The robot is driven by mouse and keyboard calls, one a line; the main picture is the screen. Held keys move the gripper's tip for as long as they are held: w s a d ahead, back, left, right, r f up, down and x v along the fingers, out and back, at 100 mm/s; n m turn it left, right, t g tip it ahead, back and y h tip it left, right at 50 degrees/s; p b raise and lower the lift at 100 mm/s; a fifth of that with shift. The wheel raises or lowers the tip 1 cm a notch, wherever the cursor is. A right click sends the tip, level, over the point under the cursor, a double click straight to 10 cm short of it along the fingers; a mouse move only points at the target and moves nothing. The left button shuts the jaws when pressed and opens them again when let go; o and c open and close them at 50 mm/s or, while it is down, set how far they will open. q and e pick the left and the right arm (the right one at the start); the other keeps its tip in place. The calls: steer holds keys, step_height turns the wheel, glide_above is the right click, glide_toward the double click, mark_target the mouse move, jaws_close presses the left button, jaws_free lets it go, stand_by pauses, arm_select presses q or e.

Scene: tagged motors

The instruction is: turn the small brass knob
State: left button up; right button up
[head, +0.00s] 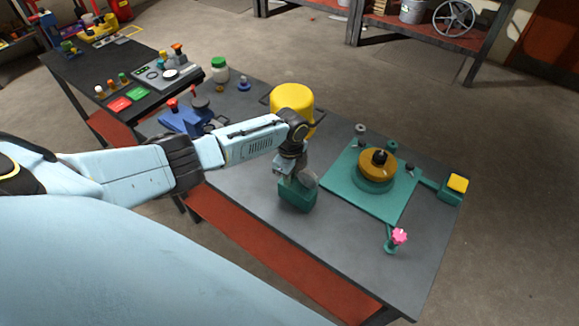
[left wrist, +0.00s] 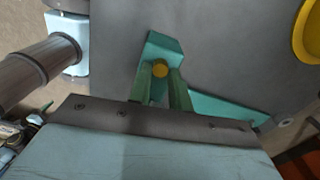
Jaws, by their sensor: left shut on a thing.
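The small brass knob (left wrist: 160,69) shows as a round yellow-gold top in the left wrist view, on a teal block (left wrist: 165,45). My left gripper (left wrist: 161,77) is shut on the knob, with one finger on each side of it. In the head view the left arm reaches in from the left, and my left gripper (head: 290,181) is down at the teal block (head: 298,197) near the middle of the workbench. The knob itself is hidden there behind the gripper. My right gripper is not in view.
A teal plate (head: 345,195) with an orange-brown disc (head: 377,165) lies right of my gripper. A pink knob (head: 399,236), a yellow button (head: 457,183), a yellow cylinder (head: 292,98) and a blue vise-like thing (head: 183,121) are on the bench. The bench front is bare.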

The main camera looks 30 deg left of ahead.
arm_select(q)
steer(key=o, duration=0.6)
steer(key=shift+w+a+n, duration=0.4)
steer(key=shift+n, duration=0.1)
steer(key=shift+o, duration=0.9)
steer(key=shift+w+r, duration=0.1)
steer(key=shift+r, duration=0.15)
steer(key=shift+o, duration=0.9)
steer(key=shift+w+a+r+p, duration=0.1)
steer(key=shift+w+a+p, duration=0.05)
steer(key=shift+w+p, duration=0.2)
steer(key=shift+w+r+p, duration=0.15)
steer(key=shift+r+p, duration=0.7)
steer(key=shift+p, duration=0.1)
steer(key=r+p, duration=0.2)
steer(key=shift+s+d+r, duration=0.2)
steer(key=shift+r, duration=0.15)
steer(key=shift+r+p, duration=0.3)
steer(key=shift+p, duration=0.2)
step_height(320, 180, up, 2)
steer(key=shift+s+p, duration=0.1)
steer(key=shift+p, duration=0.25)
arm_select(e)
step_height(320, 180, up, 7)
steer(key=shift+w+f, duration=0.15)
